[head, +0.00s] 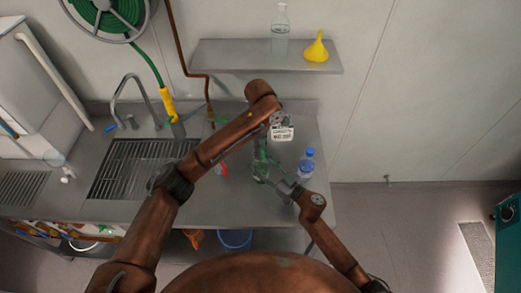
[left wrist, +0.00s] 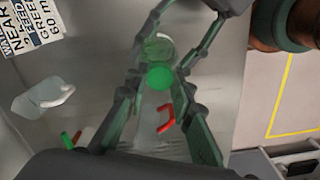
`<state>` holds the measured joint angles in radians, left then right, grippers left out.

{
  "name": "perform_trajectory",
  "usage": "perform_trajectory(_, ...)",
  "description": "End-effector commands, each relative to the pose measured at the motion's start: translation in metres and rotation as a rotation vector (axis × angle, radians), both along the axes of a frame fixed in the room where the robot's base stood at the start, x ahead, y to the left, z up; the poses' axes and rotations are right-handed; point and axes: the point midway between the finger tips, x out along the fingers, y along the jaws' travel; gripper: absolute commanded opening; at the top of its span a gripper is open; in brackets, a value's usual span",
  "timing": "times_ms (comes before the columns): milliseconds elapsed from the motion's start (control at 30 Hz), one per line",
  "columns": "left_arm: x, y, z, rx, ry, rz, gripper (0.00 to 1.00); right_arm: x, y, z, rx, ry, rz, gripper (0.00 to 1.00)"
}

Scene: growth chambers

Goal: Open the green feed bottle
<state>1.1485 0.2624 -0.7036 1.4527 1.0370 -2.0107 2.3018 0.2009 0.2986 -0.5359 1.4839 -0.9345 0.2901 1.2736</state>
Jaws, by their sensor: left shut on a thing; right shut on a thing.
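The green feed bottle (head: 261,172) stands on the steel counter, a clear greenish bottle partly hidden by my grippers. Its round green cap (left wrist: 160,76) shows between the fingers in the left wrist view, with the clear bottle body (left wrist: 158,47) beside it. My left gripper (head: 261,150) reaches down from above and is shut on the cap; exact finger contact is hard to see. My right gripper (head: 272,181) comes in from the lower right and is shut on the bottle's body.
A blue-capped bottle (head: 306,164) stands close right of my right gripper. A printed sign (head: 282,132) is behind. A sink (head: 140,165) with a tap lies left. A shelf (head: 225,55) above holds a clear bottle (head: 280,30) and a yellow funnel (head: 317,48). A red item (left wrist: 167,119) lies nearby.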

Motion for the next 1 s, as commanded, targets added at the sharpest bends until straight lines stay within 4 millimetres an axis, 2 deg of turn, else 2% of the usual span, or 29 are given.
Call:
perform_trajectory(33,-0.002,-0.002,-0.001,-0.003,0.004,-0.006,0.00,0.001,-0.003,-0.007,-0.009,0.007,-0.008,0.00)
perform_trajectory(467,-0.001,-0.002,0.001,-0.002,0.002,-0.007,0.00,0.001,-0.003,-0.007,-0.009,0.007,-0.007,0.00)
perform_trajectory(1000,0.000,0.000,0.019,-0.002,-0.001,-0.004,0.00,0.001,-0.003,-0.008,-0.010,0.008,-0.007,0.00)
